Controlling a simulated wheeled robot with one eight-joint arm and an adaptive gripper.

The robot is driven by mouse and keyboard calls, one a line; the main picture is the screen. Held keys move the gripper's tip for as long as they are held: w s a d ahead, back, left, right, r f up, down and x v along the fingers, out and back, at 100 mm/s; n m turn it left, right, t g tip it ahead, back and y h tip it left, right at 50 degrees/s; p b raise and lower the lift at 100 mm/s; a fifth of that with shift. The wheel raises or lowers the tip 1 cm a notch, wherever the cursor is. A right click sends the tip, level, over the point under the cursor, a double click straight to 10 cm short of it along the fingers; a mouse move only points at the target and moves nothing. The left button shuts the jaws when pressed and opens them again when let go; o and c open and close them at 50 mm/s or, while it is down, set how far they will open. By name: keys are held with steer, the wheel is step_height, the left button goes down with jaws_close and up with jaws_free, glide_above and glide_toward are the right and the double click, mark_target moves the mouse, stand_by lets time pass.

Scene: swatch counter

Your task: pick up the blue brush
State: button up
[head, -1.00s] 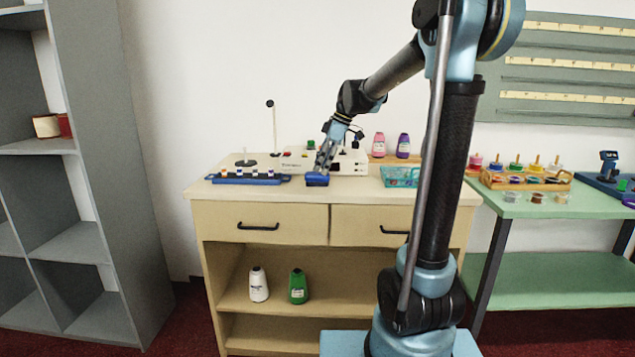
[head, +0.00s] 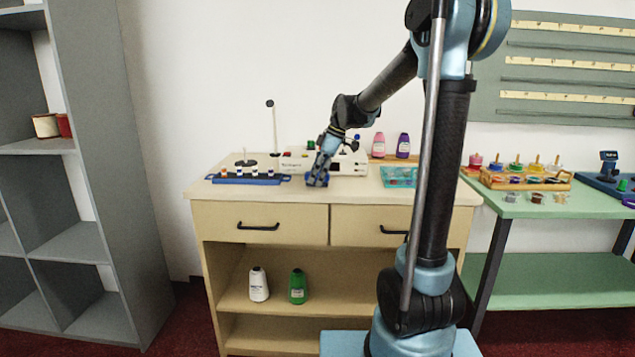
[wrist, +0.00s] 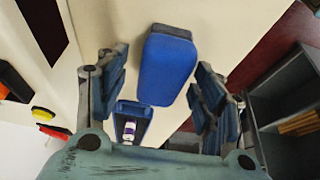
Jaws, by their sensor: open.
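The blue brush (head: 317,183) sits near the front edge of the beige counter, mostly covered by my gripper in the head view. In the wrist view the blue brush (wrist: 167,68) is a rounded blue block in the space between my finger pads. My gripper (head: 319,175) points down at it from above. In the wrist view my gripper (wrist: 162,75) is open, one finger on each side of the brush. I cannot tell whether the pads are level with the brush.
A blue rack (head: 250,181) with several small bottles lies just left of the brush. A white machine (head: 345,160) stands behind it. The counter between brush and basket is clear.

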steer(key=shift+f, duration=0.15)
steer(key=shift+c, duration=0.6)
steer(key=c, duration=1.1)
step_height(320, 180, up, 11)
steer(key=shift+f, duration=0.2)
steer(key=o, duration=0.6)
steer(key=c, duration=0.4)
